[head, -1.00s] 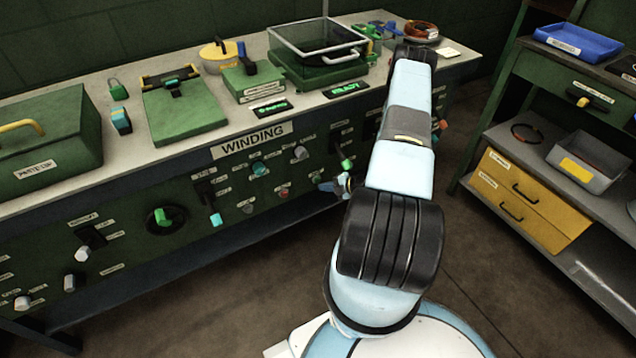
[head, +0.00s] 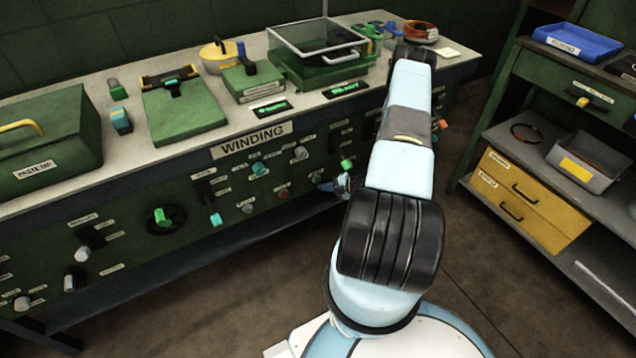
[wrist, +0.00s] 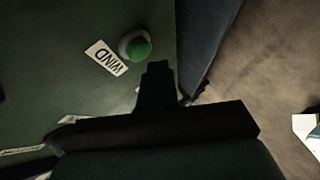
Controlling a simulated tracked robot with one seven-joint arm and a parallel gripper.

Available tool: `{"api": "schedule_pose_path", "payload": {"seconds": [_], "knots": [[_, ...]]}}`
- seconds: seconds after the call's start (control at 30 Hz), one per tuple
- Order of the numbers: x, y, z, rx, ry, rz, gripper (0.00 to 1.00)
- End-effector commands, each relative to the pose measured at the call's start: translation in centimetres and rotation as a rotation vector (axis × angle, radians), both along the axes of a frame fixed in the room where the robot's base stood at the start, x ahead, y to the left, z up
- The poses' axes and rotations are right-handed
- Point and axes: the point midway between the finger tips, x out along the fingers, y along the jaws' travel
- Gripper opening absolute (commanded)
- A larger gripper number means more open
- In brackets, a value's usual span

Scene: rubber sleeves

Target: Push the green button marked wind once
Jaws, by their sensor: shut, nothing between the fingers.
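The green button (wrist: 139,47) is a round cap in a pale collar on the dark green panel, in the wrist view. The white label reading WIND (wrist: 106,58) is beside it on the left. My gripper (wrist: 158,68) is shut and empty, with its dark tips just below and right of the button in the picture. I cannot tell how far the tips are from the panel. In the head view my arm covers part of the panel, and I cannot pick out the button for sure.
The bench front, marked WINDING (head: 252,140), carries several other knobs and switches near my arm. A lit READY display (head: 346,90) is on the bench top. A shelf unit with yellow drawers (head: 530,195) stands at right. Floor is clear between them.

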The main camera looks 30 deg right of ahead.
Motion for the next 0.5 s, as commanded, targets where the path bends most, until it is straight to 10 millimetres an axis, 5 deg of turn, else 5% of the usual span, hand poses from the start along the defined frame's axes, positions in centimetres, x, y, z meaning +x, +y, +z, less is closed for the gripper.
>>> {"api": "schedule_pose_path", "payload": {"seconds": [0.5], "knots": [[0.7, 0.05, 0.13, 0.0, 0.0, 0.0, 0.0]]}}
